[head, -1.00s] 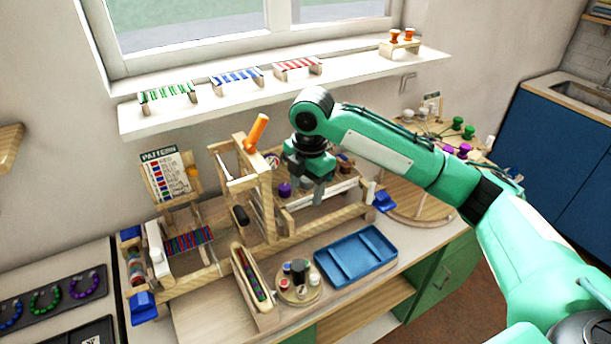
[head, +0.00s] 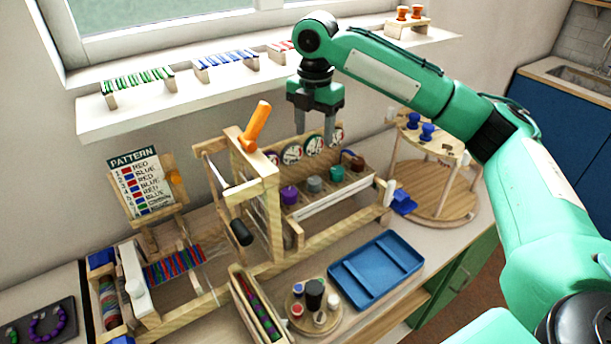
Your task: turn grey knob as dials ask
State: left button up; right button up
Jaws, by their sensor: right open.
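The grey knob (head: 315,184) stands in a row on the white-fronted wooden rack, between a purple knob (head: 290,195) and a teal knob (head: 337,173); a brown knob (head: 357,164) is at the right end. Round white dials stand behind the knobs, among them one at the left (head: 292,154) and one further right (head: 314,145). Their readings are too small to tell. My right gripper (head: 316,130) is open and empty, pointing down above the knobs, in front of the dials, touching no knob. My left gripper is not in view.
A wooden frame with an orange handle (head: 257,125) rises left of the knobs. A blue tray (head: 375,268) and a round stand with small pots (head: 314,295) are in front. A pattern card (head: 141,182) stands at the left, a round wooden carousel (head: 440,200) at the right.

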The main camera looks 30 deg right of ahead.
send_over(314, 180)
notch_tip(314, 180, down, 5)
jog(key=shift+s+d+f+p, duration=0.1)
jog(key=shift+f+p, duration=0.1)
jog(key=shift+p, duration=0.25)
notch_tip(314, 180, down, 7)
jog(key=shift+p, duration=0.4)
jog(key=shift+f, duration=0.35)
jog(key=shift+c, duration=0.2)
jog(key=c, duration=0.9)
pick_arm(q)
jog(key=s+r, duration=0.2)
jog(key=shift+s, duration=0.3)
